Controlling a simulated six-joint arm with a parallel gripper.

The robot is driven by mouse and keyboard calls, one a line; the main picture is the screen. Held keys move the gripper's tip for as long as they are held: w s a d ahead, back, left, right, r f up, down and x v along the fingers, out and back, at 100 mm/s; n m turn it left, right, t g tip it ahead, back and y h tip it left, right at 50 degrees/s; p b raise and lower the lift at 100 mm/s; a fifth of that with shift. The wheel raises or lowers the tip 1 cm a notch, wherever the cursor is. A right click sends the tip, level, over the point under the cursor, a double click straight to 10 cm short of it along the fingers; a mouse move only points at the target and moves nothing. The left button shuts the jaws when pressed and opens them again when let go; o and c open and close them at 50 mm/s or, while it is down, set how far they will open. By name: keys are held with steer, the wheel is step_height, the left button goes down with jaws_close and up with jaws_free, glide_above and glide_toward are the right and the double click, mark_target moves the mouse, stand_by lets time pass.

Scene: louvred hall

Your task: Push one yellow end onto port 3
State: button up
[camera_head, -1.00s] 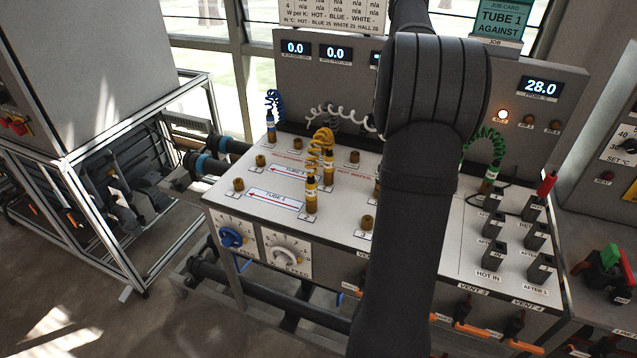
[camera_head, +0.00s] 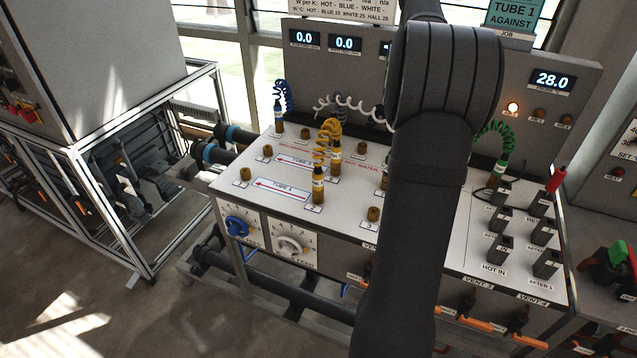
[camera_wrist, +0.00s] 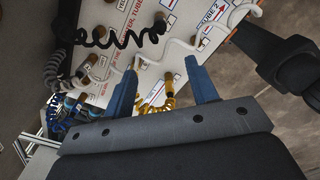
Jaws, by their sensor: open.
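A yellow coiled hose (camera_head: 327,134) has two ends standing upright on the sloped panel. One yellow end (camera_head: 318,186) is at the front by the Tube 1 label, the other yellow end (camera_head: 335,160) just behind it. Port 3 (camera_head: 373,214) is a bare brass stub to their right, beside my arm, with its number in front. My gripper (camera_wrist: 162,84) is open, its blue fingers apart with nothing held. In the wrist view part of the yellow coil (camera_wrist: 157,107) shows beyond and between the fingers. In the head view my arm hides the gripper.
Blue (camera_head: 278,112), white (camera_head: 345,104) and green (camera_head: 496,140) coiled hoses stand around the panel. Several other brass stubs (camera_head: 245,174) are bare. Black sockets, one with a red plug (camera_head: 556,179), fill the right side. Dials (camera_head: 292,245) are on the front face.

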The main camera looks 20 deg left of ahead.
steer(key=shift+c, duration=0.3)
glide_above(318, 172)
step_height(318, 172, down, 13)
steer(key=shift+r, duration=0.1)
steer(key=shift+s+f, duration=0.1)
steer(key=shift+f, duration=4.95)
jaws_close()
